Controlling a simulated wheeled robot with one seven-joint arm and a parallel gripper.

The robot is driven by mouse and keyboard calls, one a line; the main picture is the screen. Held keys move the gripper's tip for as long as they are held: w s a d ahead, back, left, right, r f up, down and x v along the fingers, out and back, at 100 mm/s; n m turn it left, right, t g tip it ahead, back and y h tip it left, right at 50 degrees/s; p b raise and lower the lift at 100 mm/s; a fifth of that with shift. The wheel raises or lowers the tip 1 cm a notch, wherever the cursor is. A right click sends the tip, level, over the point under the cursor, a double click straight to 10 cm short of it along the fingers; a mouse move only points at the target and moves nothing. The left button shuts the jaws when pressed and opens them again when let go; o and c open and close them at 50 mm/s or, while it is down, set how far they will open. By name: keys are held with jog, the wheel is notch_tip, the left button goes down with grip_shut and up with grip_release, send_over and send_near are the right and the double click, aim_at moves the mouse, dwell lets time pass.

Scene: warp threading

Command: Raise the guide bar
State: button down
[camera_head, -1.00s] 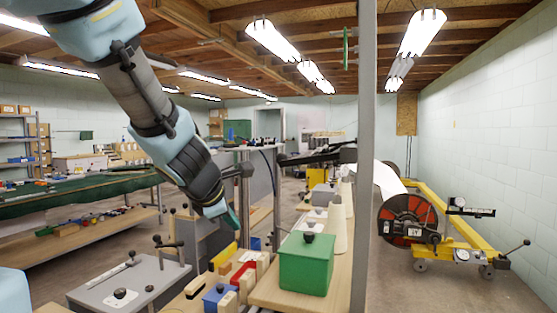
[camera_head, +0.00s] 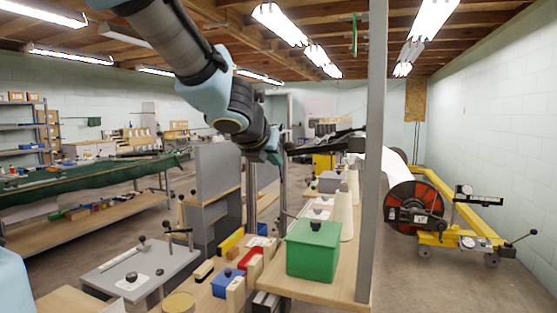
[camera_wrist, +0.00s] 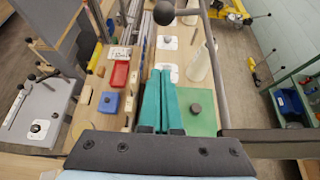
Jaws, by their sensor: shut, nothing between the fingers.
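My gripper (camera_head: 273,156) is at the centre of the head view, beside the near end of a dark horizontal bar (camera_head: 328,141), which looks like the guide bar, on grey uprights. In the wrist view my two teal fingers (camera_wrist: 160,75) are together with nothing between them. Whether the fingers touch the bar or knob is not clear. The bar's far end is partly hidden in the head view.
A green box (camera_head: 313,249) with a black knob stands on the wooden bench below. White cones (camera_head: 346,212), a blue box (camera_head: 227,283) and a red tray (camera_head: 250,259) are nearby. A grey post (camera_head: 374,150) rises on the right. A yellow-framed reel cart (camera_head: 440,235) stands beyond.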

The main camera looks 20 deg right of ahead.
jog(key=b+x, duration=0.4)
jog(key=x, duration=0.4)
jog(key=shift+w+d+r+p, duration=0.15)
jog(key=shift+r+p, duration=0.45)
jog(key=shift+p, duration=0.15)
jog(key=shift+w+d+r+p, duration=0.1)
jog(key=shift+w+r+p, duration=0.05)
jog(key=shift+r+p, duration=0.55)
jog(key=shift+w+d+r+p, duration=0.15)
jog(key=shift+r+p, duration=0.3)
jog(key=shift+p, duration=0.4)
jog(key=shift+r, duration=0.1)
jog(key=shift+r+p, duration=0.3)
jog(key=shift+r, duration=0.05)
